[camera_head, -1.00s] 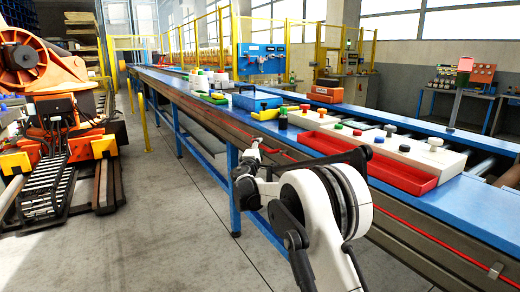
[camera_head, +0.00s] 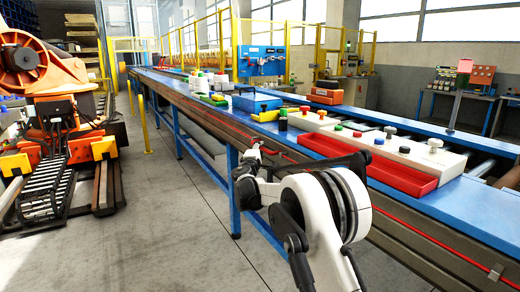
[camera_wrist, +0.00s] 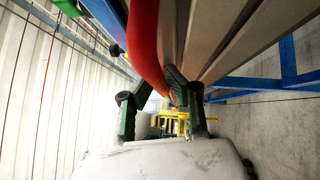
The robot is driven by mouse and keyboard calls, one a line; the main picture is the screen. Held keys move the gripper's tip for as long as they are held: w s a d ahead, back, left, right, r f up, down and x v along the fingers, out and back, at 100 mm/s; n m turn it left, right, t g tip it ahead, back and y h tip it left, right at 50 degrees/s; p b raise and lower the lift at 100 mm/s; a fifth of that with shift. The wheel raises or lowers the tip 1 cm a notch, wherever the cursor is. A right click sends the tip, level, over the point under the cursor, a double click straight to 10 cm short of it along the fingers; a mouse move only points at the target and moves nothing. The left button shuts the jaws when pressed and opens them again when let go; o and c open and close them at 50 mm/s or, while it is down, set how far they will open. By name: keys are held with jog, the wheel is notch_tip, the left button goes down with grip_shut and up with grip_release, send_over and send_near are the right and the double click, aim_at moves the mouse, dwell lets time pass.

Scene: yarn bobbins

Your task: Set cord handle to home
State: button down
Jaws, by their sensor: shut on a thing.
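The red cord (camera_head: 430,242) runs along the near side of the conveyor. It passes behind my arm and shows again near my gripper (camera_head: 255,150) by the conveyor's edge. In the wrist view the cord is a thick red band (camera_wrist: 148,42) coming down between the dark green fingers of my gripper (camera_wrist: 160,82). The gripper is shut on the cord. The exact contact is partly hidden by the fingers. No separate handle or home mark can be made out.
The blue conveyor frame (camera_head: 480,222) lies right of my arm. Red trays (camera_head: 405,182), a white button box (camera_head: 425,155) and a blue bin (camera_head: 258,102) stand on it. An orange robot (camera_head: 60,80) stands at the left. The grey floor between is clear.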

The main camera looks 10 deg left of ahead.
jog(key=shift+w+d, duration=0.35)
jog(key=shift+d, duration=0.15)
jog(key=c, duration=1.7)
grip_release()
jog(key=shift+s, duration=0.1)
jog(key=s, duration=0.4)
jog(key=s+a+f, duration=0.1)
jog(key=s, duration=0.6)
jog(key=shift+s+a+f, duration=0.3)
jog(key=shift+a+f, duration=0.05)
